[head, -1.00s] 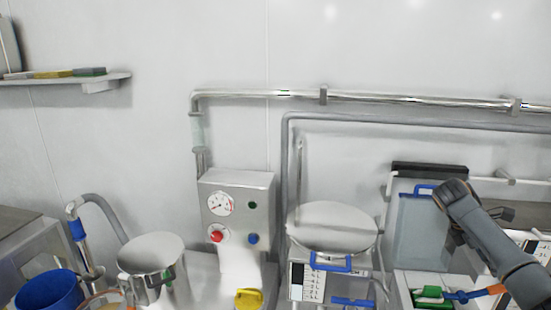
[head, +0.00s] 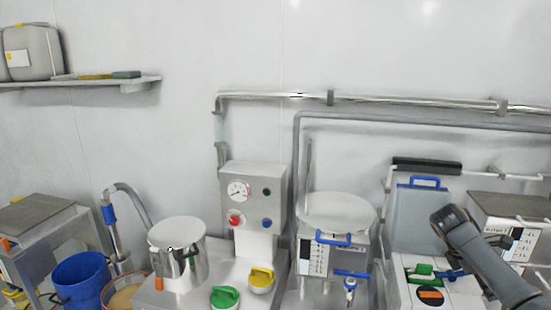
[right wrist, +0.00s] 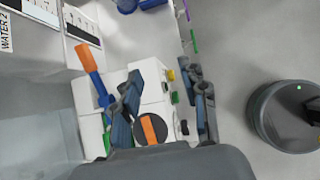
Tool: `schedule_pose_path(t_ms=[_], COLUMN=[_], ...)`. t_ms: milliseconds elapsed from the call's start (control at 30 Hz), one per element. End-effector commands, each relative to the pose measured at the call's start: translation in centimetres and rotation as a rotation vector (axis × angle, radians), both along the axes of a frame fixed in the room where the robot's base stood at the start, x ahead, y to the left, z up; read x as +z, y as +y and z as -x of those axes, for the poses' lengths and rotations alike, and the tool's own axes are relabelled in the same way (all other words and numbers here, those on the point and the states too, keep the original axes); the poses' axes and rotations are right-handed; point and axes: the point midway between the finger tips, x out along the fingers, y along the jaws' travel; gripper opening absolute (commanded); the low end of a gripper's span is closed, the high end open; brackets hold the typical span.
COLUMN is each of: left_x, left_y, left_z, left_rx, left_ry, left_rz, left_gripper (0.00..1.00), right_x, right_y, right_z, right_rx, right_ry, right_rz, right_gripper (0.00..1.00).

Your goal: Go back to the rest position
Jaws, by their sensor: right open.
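My right arm (head: 490,262) comes in from the lower right in the head view, in front of the equipment on the right. In the right wrist view my right gripper (right wrist: 164,92) is open, its two dark fingers apart with nothing between them. Below it is a white station (right wrist: 152,80) with a dark disc bearing an orange bar (right wrist: 149,130). A tool with an orange handle (right wrist: 86,58) and blue shaft lies beside the left finger in that picture. My left gripper is not in view.
A steel pot (head: 180,262), a blue bucket (head: 80,280) and a control box with a gauge (head: 252,205) stand left of the arm. A lidded vessel (head: 337,212) is at centre right. A round dark bin (right wrist: 288,116) stands on open floor in the wrist view.

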Motion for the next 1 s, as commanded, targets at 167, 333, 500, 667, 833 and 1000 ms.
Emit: schedule_pose_path(t_ms=[167,333,500,667,833,1000], left_x=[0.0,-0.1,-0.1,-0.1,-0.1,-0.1], left_y=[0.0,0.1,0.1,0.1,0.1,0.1], left_z=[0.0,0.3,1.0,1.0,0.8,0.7], left_rx=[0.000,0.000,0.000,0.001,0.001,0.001], left_ry=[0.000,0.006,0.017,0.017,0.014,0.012], left_rz=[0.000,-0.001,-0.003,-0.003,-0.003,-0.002], left_gripper=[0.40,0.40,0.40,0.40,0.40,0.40], right_x=[-3.9,-8.5,-14.5,-18.9,-21.1,-20.9], right_y=[3.8,8.5,15.8,22.7,28.1,31.2], right_z=[0.1,1.1,4.5,9.7,16.2,22.7], right_rx=[0.027,0.043,0.026,-0.068,-0.253,-0.502], right_ry=[-0.040,-0.101,-0.198,-0.308,-0.417,-0.517], right_rz=[-0.022,-0.070,-0.181,-0.333,-0.493,-0.622], right_gripper=[0.43,0.43,0.43,0.43,0.43,0.43])
